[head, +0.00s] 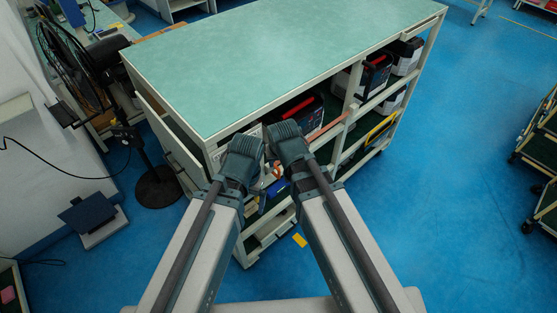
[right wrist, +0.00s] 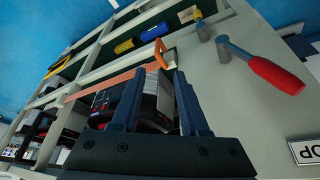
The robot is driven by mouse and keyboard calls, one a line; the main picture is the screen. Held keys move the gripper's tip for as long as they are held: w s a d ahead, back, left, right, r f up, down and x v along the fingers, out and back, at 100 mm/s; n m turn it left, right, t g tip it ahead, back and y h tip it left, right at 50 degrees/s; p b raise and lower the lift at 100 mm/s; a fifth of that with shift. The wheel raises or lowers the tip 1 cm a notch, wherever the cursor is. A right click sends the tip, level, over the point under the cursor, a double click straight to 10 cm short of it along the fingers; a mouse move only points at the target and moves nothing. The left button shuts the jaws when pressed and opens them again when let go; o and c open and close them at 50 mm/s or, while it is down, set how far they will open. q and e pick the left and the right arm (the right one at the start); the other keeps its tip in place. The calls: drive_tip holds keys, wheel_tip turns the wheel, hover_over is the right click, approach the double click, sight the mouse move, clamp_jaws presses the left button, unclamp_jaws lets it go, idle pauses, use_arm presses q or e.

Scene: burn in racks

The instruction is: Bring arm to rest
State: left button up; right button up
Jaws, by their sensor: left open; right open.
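My left gripper (head: 246,148) and my right gripper (head: 287,136) are side by side in the middle of the head view, at the near corner of a green-topped rack (head: 230,60). Their fingertips are hard to make out there. In the right wrist view, my right gripper (right wrist: 157,100) shows two separated dark blue fingers with nothing held between them. A black and grey device (right wrist: 138,100) on the rack shows beyond and between those fingers. The left gripper's opening is largely hidden in the head view, and no held object shows.
A red-handled hammer (right wrist: 268,72) hangs on the rack's end panel. A black fan (head: 75,65) stands left. A yellow piece (head: 300,240) is near the rack's foot. Blue floor (head: 450,190) is clear to the right, before green carts (head: 540,150).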

use_arm(q)
wheel_tip(320, 180, down, 4)
drive_tip(key=b, duration=0.4)
drive_tip(key=shift+f, duration=0.2)
use_arm(e)
drive_tip(key=s+f+n+g, duration=0.1)
drive_tip(key=s+f+g, duration=0.1)
drive_tip(key=s, duration=0.4)
drive_tip(key=s+d+f+n+g+h, duration=0.1)
drive_tip(key=s+f+n+g, duration=0.1)
drive_tip(key=s, duration=0.4)
drive_tip(key=shift+s+d+f+g+h, duration=0.3)
drive_tip(key=shift+s+f+g, duration=0.15)
drive_tip(key=shift+f, duration=0.5)
